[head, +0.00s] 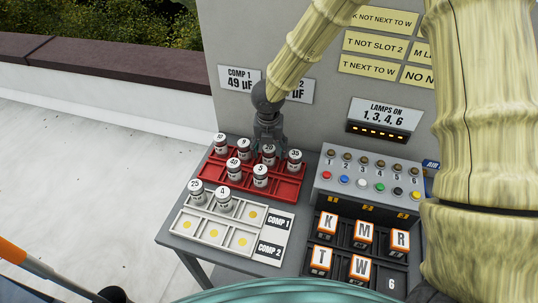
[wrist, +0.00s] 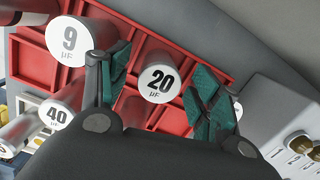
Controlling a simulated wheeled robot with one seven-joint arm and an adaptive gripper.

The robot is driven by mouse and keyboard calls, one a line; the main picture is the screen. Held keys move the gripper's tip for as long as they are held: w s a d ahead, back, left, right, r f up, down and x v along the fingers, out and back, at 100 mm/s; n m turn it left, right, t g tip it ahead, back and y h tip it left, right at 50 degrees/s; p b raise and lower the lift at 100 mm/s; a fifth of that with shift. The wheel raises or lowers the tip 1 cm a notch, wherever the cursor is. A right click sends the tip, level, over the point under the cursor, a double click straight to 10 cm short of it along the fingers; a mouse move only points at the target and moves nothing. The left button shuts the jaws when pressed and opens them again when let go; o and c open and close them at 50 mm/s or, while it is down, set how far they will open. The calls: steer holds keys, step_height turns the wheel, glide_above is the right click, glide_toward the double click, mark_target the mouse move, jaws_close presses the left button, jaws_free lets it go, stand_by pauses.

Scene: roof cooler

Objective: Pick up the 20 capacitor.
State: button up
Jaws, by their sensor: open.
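The 20 capacitor (wrist: 160,84) is a white-topped silver can standing in a red tray (wrist: 180,119). In the wrist view it shows between my gripper's two green-padded fingers (wrist: 163,88), with a gap on each side. In the head view the 20 capacitor (head: 268,157) is in the back part of the red tray (head: 286,188), and my gripper (head: 268,141) points down right above it, partly hiding it. My gripper is open and holds nothing. I cannot tell how far down the fingers reach beside the can.
Close by in the red tray stand the 9 (wrist: 68,39), 40 (wrist: 56,113), 35 (head: 294,161), 5 (head: 260,176) and 10 (head: 220,143) capacitors. The 25 (head: 197,192) and 4 (head: 224,200) capacitors stand in a white tray (head: 188,226). A button panel (head: 345,192) rises at the right.

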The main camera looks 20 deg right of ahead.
steer(key=shift+c, duration=0.3)
steer(key=c, duration=1.1)
